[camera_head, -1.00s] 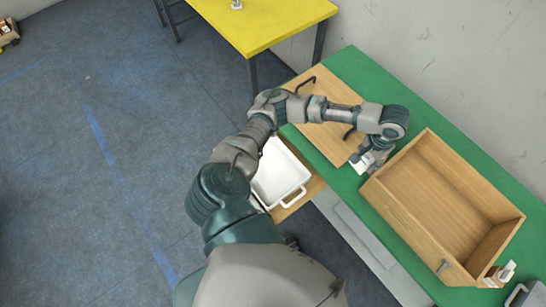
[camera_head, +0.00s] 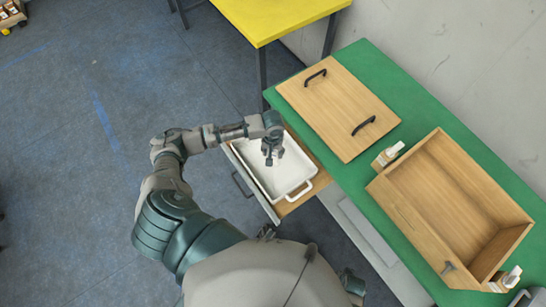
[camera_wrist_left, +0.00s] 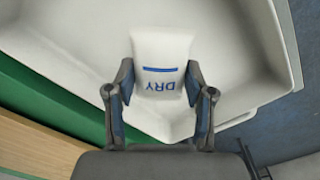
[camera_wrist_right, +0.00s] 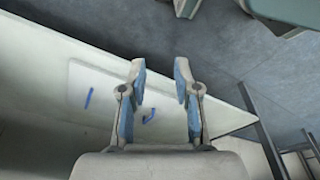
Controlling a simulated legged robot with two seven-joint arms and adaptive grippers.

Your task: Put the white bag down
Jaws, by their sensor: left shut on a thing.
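My left gripper (camera_head: 271,158) hangs over the white tray (camera_head: 310,184) in the pulled-out drawer below the green table. In the left wrist view it is shut on the white bag (camera_wrist_left: 160,55), printed with blue "DRY" letters and a blue bar. The bag is between the two fingers, with the white tray's inside (camera_wrist_left: 80,40) behind it. I cannot tell whether the bag touches the tray floor. In the head view the bag does not stand out from the tray. My right gripper (camera_wrist_right: 158,85) shows in its wrist view, fingers apart and empty, before a pale panel.
On the green table (camera_head: 345,62) lie a wooden board (camera_head: 335,105) with two black handles and an open wooden box (camera_head: 440,190). A yellow table (camera_head: 265,15) stands behind.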

